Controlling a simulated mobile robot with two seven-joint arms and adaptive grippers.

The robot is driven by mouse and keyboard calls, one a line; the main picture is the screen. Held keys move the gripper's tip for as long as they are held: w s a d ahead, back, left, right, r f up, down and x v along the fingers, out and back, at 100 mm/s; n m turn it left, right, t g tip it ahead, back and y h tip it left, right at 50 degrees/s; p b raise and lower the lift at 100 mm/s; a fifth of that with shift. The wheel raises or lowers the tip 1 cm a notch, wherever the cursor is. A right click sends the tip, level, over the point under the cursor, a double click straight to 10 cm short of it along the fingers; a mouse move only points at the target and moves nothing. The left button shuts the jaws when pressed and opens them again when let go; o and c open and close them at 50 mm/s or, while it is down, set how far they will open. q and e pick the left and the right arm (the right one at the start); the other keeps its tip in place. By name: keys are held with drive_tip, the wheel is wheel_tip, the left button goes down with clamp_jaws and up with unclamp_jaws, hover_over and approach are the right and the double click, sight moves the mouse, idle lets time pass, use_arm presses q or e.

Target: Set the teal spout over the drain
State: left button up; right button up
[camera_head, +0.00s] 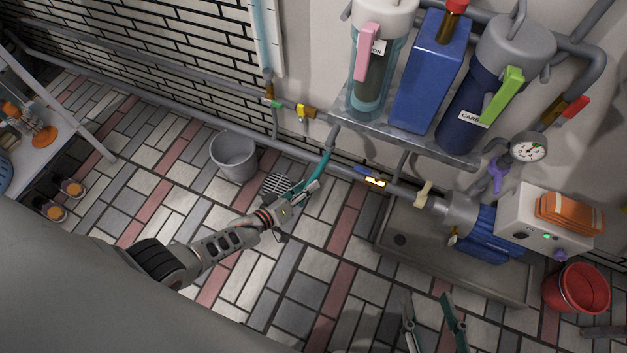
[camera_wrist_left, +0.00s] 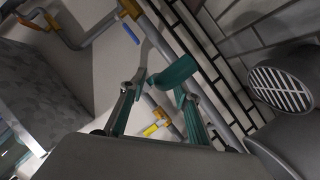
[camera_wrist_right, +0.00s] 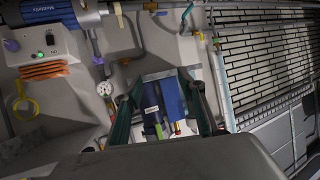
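The teal spout (camera_head: 324,162) is a curved tube hanging from the grey pipework below the shelf. It also shows in the left wrist view (camera_wrist_left: 176,74). The drain (camera_head: 277,184) is a slatted round grate on the floor, left of the spout's lower end; it shows at the right of the left wrist view (camera_wrist_left: 280,90). My left gripper (camera_head: 309,186) is at the spout's lower part, its teal-padded fingers apart; the spout appears near their tips, and contact is unclear. My right gripper (camera_head: 430,298) is open and empty above the floor at the front.
A grey bucket (camera_head: 234,157) stands just left of the drain. A shelf (camera_head: 395,134) with filter canisters overhangs to the right. A grey tray (camera_head: 400,255) with a blue pump (camera_head: 475,240) and a red bucket (camera_head: 577,289) are at right. The central floor is clear.

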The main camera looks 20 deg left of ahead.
sight(316, 175)
use_arm(q)
drive_tip(key=shift+f+b+x, duration=0.2)
drive_tip(key=shift+b+x, duration=0.25)
drive_tip(key=shift+x, duration=0.7)
drive_tip(key=shift+w+r, duration=0.2)
clamp_jaws()
drive_tip(key=shift+a, duration=0.1)
